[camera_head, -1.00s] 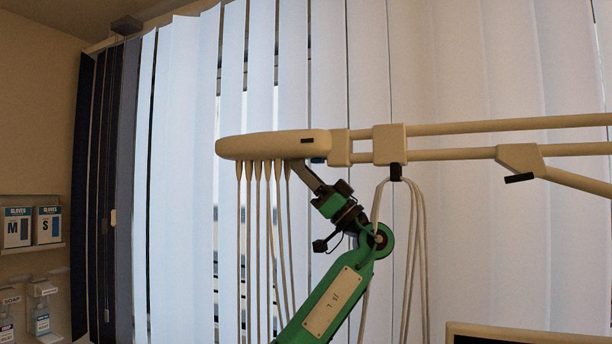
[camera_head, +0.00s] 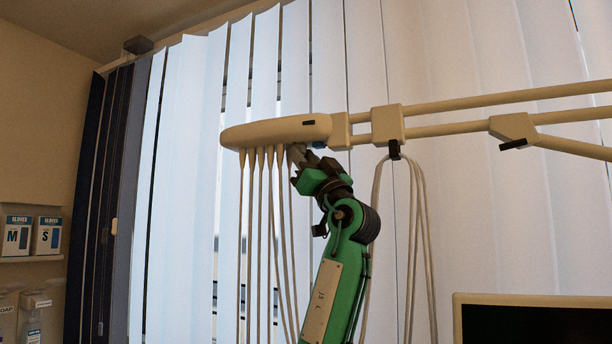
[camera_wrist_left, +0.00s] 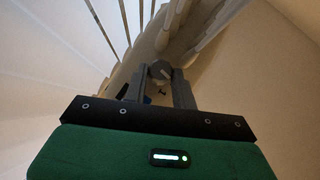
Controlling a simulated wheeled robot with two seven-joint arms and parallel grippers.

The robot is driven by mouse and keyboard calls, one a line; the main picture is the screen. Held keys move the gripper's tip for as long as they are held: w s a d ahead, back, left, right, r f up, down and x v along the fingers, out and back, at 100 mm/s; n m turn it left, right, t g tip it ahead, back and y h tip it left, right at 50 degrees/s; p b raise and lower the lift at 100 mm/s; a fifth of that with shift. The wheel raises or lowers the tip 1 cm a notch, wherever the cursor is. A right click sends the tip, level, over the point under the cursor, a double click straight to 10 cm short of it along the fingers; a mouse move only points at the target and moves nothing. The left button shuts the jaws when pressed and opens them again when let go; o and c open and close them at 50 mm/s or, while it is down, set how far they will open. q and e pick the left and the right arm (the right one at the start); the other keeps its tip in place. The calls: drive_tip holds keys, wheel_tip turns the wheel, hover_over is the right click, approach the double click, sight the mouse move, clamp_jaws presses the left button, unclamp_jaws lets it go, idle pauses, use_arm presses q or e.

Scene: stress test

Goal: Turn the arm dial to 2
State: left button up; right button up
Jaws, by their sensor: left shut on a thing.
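A cream instrument arm (camera_head: 275,132) crosses the upper middle of the head view, with several thin hoses hanging under its rounded left end. My left gripper (camera_head: 298,156) reaches up from below to the arm's underside, just right of the hoses. In the left wrist view, a grey faceted knob, which I take to be the arm dial (camera_wrist_left: 160,70), sits between the fingertips of my left gripper (camera_wrist_left: 160,80). The gripper is shut on it. I cannot read any number or mark on the dial. The head view hides the dial behind the gripper. My right gripper is not seen.
Hanging hoses (camera_head: 258,230) are close to the left of my left gripper. A looped cable (camera_head: 420,230) hangs to its right. Vertical blinds (camera_head: 180,190) stand behind. A monitor (camera_head: 535,301) is at lower right, and glove boxes (camera_head: 46,235) are at far left.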

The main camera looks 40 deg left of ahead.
use_arm(q)
drive_tip(key=shift+s+m+t+h+b, duration=0.1)
drive_tip(key=shift+m+t+h+b, duration=0.3)
drive_tip(key=shift+t, duration=0.75)
drive_tip(key=shift+s+m+t+h+b, duration=0.1)
drive_tip(key=shift+m+t+h+b, duration=0.3)
drive_tip(key=shift+t, duration=0.75)
drive_tip(key=shift+m, duration=0.3)
drive_tip(key=o, duration=1)
drive_tip(key=shift+w, duration=0.15)
